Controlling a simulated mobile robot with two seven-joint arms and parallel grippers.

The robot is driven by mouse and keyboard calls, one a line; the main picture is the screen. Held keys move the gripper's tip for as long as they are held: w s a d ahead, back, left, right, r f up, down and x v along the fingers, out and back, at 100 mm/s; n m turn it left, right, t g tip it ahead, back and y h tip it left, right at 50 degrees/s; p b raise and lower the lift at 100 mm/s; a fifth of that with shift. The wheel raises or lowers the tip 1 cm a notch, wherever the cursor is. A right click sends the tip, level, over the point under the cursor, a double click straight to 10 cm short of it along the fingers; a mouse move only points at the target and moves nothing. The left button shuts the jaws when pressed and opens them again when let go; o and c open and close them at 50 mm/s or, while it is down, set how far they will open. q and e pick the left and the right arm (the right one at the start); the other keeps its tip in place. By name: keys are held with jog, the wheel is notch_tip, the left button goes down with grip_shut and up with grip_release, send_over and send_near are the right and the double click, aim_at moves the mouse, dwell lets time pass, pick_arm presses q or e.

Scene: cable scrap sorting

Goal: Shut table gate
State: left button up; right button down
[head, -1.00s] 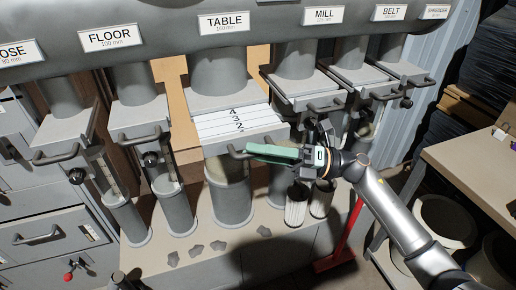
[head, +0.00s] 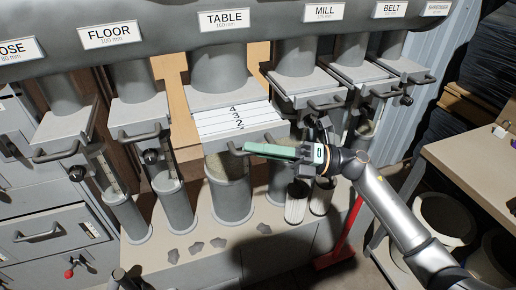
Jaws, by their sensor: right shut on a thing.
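The table gate (head: 238,134) is a grey sliding plate under the duct labelled TABLE (head: 224,20). It is pulled out toward me, and a white scale strip (head: 215,121) with black numbers shows on its top. A dark bar handle runs along its front edge, largely hidden behind my gripper. My right gripper (head: 262,150), with long green fingers, comes in from the right and is shut on the table gate's handle. My left gripper is not in view.
Neighbouring gates stand close on both sides: the floor gate (head: 138,124) at left and the mill gate (head: 305,88) at right, with handles sticking out. Clear tubes hang below. Dark scraps (head: 196,248) lie on the ledge. A tan table (head: 465,155) stands at right.

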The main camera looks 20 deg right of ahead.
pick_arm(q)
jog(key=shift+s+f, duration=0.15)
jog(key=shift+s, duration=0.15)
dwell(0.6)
